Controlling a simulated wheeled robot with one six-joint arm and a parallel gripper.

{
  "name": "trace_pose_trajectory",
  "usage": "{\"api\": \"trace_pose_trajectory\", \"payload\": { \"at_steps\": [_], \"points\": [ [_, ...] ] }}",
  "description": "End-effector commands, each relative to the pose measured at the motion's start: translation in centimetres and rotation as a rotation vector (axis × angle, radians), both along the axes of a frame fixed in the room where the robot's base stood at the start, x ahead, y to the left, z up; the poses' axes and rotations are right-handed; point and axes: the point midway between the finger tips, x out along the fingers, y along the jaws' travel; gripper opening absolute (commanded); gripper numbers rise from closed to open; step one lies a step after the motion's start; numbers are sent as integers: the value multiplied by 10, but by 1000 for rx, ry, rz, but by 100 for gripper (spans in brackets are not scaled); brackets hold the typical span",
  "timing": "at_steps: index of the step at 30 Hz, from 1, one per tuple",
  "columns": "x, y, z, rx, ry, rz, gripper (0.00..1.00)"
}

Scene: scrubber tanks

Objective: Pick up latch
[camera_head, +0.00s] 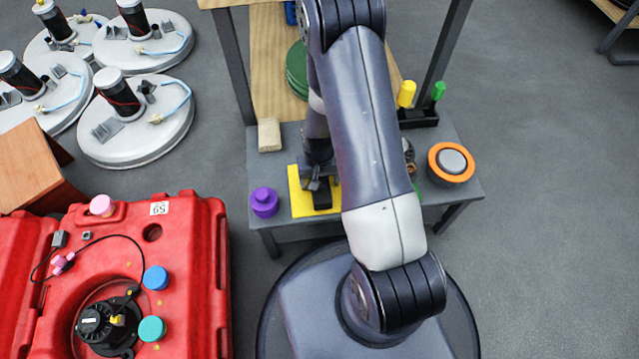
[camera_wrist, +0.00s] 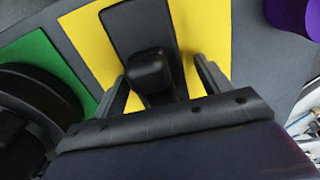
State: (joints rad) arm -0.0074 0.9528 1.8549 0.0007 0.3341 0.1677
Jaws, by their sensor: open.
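The latch is a black piece with a flat plate and a raised block. It lies on a yellow mat (camera_head: 300,200) on the grey low table. In the wrist view the latch (camera_wrist: 138,28) runs up the middle of the yellow mat (camera_wrist: 90,35). My gripper (camera_wrist: 162,75) is open, with one finger on each side of the raised block and a visible gap on both sides. In the head view the latch (camera_head: 322,201) shows just below my gripper (camera_head: 318,184), which partly covers it.
A purple knob (camera_head: 264,202) stands left of the mat. A wooden block (camera_head: 269,135) lies behind it. An orange-rimmed round part (camera_head: 451,163) is at the table's right. A green mat (camera_wrist: 40,70) lies beside the yellow one. A red tank (camera_head: 190,250) stands left of the table.

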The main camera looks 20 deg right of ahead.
Motion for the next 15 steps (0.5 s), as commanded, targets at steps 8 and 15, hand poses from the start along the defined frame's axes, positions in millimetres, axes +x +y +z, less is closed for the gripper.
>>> {"api": "trace_pose_trajectory", "payload": {
  "at_steps": [8, 15],
  "points": [
    [0, 0, 1, 0, -1, 0, 60],
    [0, 0, 1, 0, 0, 0, 41]
  ]
}}
